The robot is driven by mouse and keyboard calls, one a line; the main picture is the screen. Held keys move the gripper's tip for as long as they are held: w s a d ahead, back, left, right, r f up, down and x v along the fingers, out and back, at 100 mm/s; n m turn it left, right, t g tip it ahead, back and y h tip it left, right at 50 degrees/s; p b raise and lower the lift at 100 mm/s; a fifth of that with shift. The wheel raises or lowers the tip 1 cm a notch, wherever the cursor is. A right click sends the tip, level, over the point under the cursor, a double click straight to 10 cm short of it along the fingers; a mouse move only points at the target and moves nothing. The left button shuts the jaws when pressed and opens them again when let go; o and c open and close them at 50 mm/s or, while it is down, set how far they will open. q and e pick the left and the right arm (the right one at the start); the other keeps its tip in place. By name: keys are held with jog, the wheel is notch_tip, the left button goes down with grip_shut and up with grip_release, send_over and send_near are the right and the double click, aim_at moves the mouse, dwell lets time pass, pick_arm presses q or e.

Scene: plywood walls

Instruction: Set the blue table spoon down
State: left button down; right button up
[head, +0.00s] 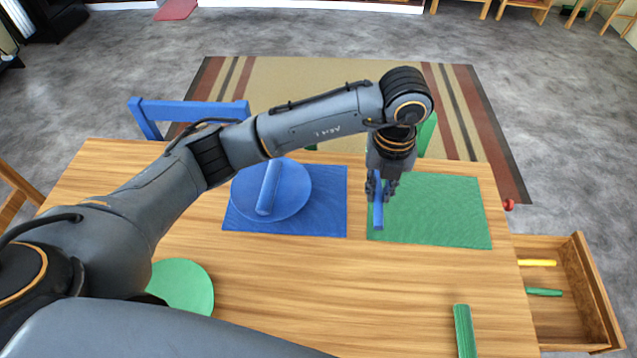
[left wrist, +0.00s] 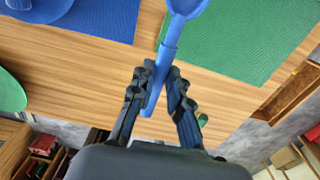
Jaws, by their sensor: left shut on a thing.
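The blue table spoon (head: 378,213) is held in my left gripper (head: 382,190) at the left edge of the green mat (head: 440,215). In the left wrist view the spoon (left wrist: 170,42) has its handle between the fingers of my left gripper (left wrist: 162,72), with its bowl at the top edge near the green mat. The fingers are shut on the handle. I cannot tell whether the spoon touches the mat or table. My right gripper is not in view.
A blue plate (head: 298,180) with a blue stick-like object (head: 268,188) sits on a blue mat (head: 335,210). A green plate (head: 190,285) and a green ribbed object (head: 464,332) lie on the table (head: 300,285). An open drawer (head: 590,290) at right holds yellow and green items.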

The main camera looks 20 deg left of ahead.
pick_arm(q)
jog(key=w+a+f+p, duration=0.2)
jog(key=a+f, duration=0.1)
jog(key=a, duration=0.4)
send_over(331, 202)
jog(key=f, duration=0.4)
jog(key=shift+s+d+f, duration=0.15)
jog(key=shift+d+f, duration=0.1)
jog(key=shift+d, duration=0.15)
jog(key=shift+a+f, duration=0.2)
jog(key=f, duration=0.1)
jog(key=f+p, duration=0.1)
jog(key=f, duration=0.1)
jog(key=shift+a+f, duration=0.1)
jog(key=shift+a, duration=0.2)
jog(key=shift+w+f, duration=0.2)
jog(key=shift+f, duration=0.1)
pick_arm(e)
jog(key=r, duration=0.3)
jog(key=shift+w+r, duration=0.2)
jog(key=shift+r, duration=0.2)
